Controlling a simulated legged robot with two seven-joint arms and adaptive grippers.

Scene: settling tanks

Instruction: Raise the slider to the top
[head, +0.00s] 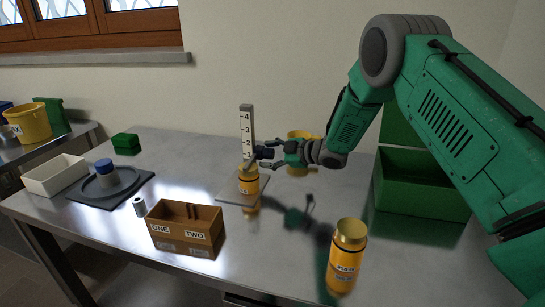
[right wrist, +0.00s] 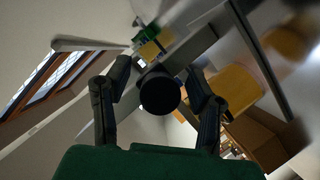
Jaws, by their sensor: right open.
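A grey upright post (head: 247,126) with a scale, of which 1 to 4 can be read, stands on a thin base plate (head: 229,192). The slider's dark round knob (head: 266,153) sits low on the post, near the mark 1. My right gripper (head: 262,158) comes in from the right at the height of the knob. In the right wrist view the black knob (right wrist: 160,93) lies between the two spread fingers of my right gripper (right wrist: 163,82). Whether the fingers touch it cannot be told. My left gripper is not in view.
A yellow jar (head: 248,180) stands at the foot of the post. A brown box labelled ONE and TWO (head: 184,235) and a yellow-orange bottle (head: 346,258) stand in front. A yellow container (head: 300,170) is behind my gripper; a green bin (head: 422,190) is at right.

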